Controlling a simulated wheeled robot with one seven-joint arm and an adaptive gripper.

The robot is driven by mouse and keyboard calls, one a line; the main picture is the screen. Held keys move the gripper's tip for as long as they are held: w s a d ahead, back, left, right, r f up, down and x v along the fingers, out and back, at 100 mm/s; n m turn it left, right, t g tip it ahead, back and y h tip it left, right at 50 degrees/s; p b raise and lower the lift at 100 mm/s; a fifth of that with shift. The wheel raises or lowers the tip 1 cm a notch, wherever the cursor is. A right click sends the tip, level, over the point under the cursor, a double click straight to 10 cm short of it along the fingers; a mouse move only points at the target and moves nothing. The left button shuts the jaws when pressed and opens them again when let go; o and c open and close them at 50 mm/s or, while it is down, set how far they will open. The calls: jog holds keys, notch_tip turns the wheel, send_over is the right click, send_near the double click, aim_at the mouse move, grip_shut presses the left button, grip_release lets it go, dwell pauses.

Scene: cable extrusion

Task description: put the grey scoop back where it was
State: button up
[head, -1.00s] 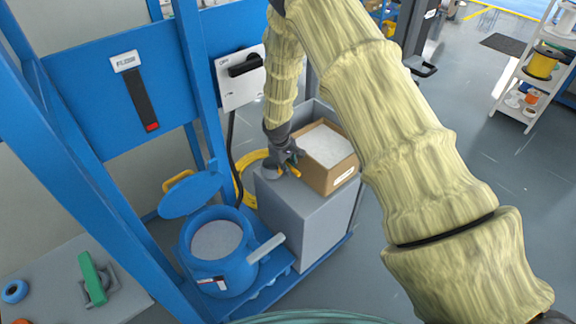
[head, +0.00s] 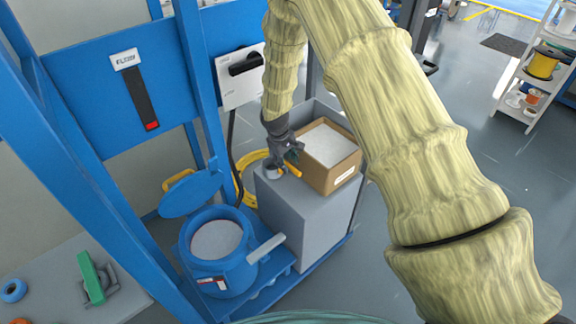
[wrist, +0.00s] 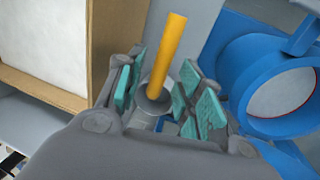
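The grey scoop, with a grey cup (head: 273,172) and an orange handle (head: 290,170), sits on top of the grey cabinet (head: 290,202), beside the cardboard box. My gripper (head: 289,154) is just above it, pointing down. In the wrist view, the teal-padded fingers of my gripper (wrist: 160,88) are spread apart. The orange handle (wrist: 168,62) lies between them with gaps on both sides, and the scoop's cup (wrist: 154,103) is partly hidden behind the fingers.
The open cardboard box (head: 340,174) of white material stands close on the right of my gripper. A blue pot (head: 222,270) with its lid raised is at the lower left, its grey handle reaching towards the cabinet. Blue frame posts (head: 192,90) stand on the left.

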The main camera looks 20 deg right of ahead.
jog(key=b+v, duration=0.1)
jog(key=v, duration=0.7)
jog(key=shift+r, duration=0.4)
